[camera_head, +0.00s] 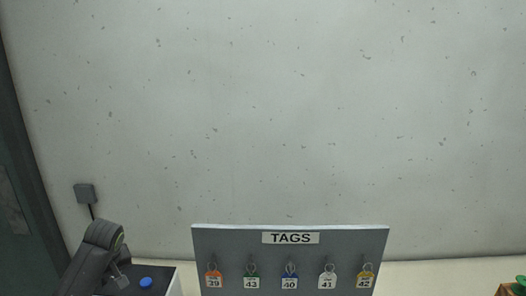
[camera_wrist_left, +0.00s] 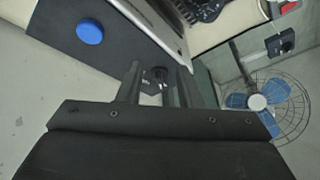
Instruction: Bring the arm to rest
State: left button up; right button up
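My left arm comes in at the bottom left of the head view, bent over beside a dark-topped surface. Its gripper is mostly cut off or hidden there. In the left wrist view the two dark fingers of my left gripper (camera_wrist_left: 157,72) stand apart. A small dark shape shows between them, but I cannot tell what it is; nothing is clearly gripped. My right arm and gripper do not show in either view.
A blue round knob (camera_head: 146,282) sits on the dark surface (camera_wrist_left: 62,38) near my left arm. A grey TAGS board (camera_head: 225,241) with several hanging numbered tags stands at centre. A blue-bladed fan (camera_wrist_left: 258,102) shows at right in the wrist view. A pale wall (camera_head: 290,120) stands behind.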

pick_arm(q)
jog(key=s+d+f+m+h, duration=0.1)
jog(key=s+d+f+m, duration=0.2)
jog(key=s+d+f, duration=0.4)
jog(key=s+d+f+m, duration=0.25)
jog(key=s+f, duration=0.35)
jog(key=s, duration=0.3)
jog(key=s+d+r+m+t+h, duration=0.1)
jog(key=s+d+m, duration=0.15)
jog(key=s, duration=0.65)
jog(key=s+d+r+m+t, duration=0.1)
jog(key=s+d, duration=0.3)
jog(key=s, duration=0.5)
notch_tip(320, 180, down, 32)
jog(key=a+g+b, duration=0.2)
jog(key=b, duration=0.6)
jog(key=s+f+b, duration=0.3)
jog(key=s+f, duration=0.4)
jog(key=f, duration=0.4)
jog(key=s+d+f+g+h+b, duration=0.1)
jog(key=s+f+b, duration=0.2)
jog(key=s+f, duration=0.5)
notch_tip(320, 180, down, 4)
jog(key=shift+s+d+r, duration=0.1)
jog(key=shift+s+d, duration=0.1)
jog(key=shift+s, duration=0.05)
